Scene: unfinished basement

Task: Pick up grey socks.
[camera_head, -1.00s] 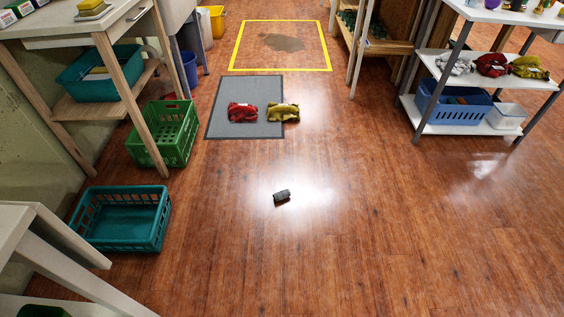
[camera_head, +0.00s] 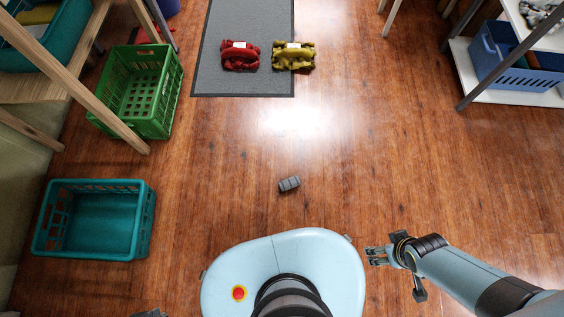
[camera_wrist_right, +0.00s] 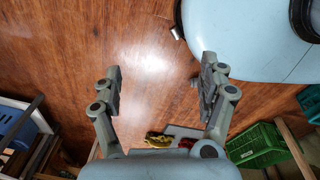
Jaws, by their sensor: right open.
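A small dark grey roll (camera_head: 289,184), which looks like the grey socks, lies alone on the wooden floor in front of my base in the head view. My right gripper (camera_head: 369,257) is beside the right of my base, to the right of the roll and nearer to me, apart from it. In the right wrist view my right gripper (camera_wrist_right: 160,66) has its fingers wide apart with only floor between them. A dark grey piece, apparently my left gripper (camera_head: 150,313), just shows at the bottom edge; its jaws cannot be made out.
A teal crate (camera_head: 52,246) and a green crate (camera_head: 140,125) stand on the left. A grey mat (camera_head: 240,85) ahead has a red bundle (camera_head: 240,55) and a yellow bundle (camera_head: 294,57) by it. A shelf (camera_head: 520,97) with a blue basket (camera_head: 515,65) is at right. Floor around the roll is clear.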

